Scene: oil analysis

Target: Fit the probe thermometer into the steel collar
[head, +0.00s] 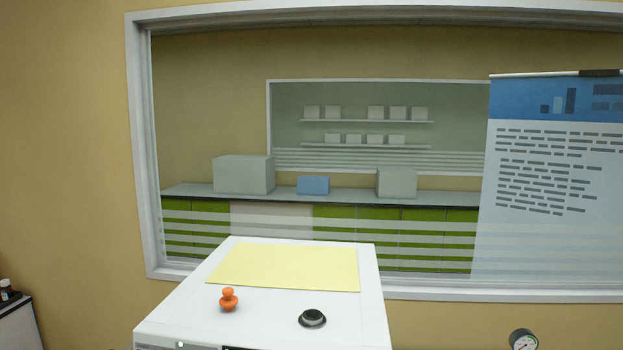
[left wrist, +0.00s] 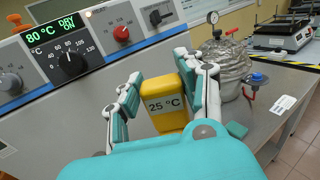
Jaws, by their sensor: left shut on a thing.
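The probe thermometer (left wrist: 165,104) is a yellow block marked 25 °C, held between the teal fingers of my left gripper (left wrist: 163,96) in the left wrist view. Its probe is not visible. The head view shows neither gripper nor the thermometer. The steel collar (head: 312,318) looks like a short steel ring with a dark rim, on the right front of the white oven's top. My right gripper is not in view.
The white oven (head: 180,322) carries an orange knob-like stopper (head: 228,300) and a yellow mat (head: 285,267). Its panel has a display reading 80 °C (left wrist: 58,30) and a red knob (left wrist: 121,33). A steel vessel with a gauge (left wrist: 222,65) stands on the bench to the right.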

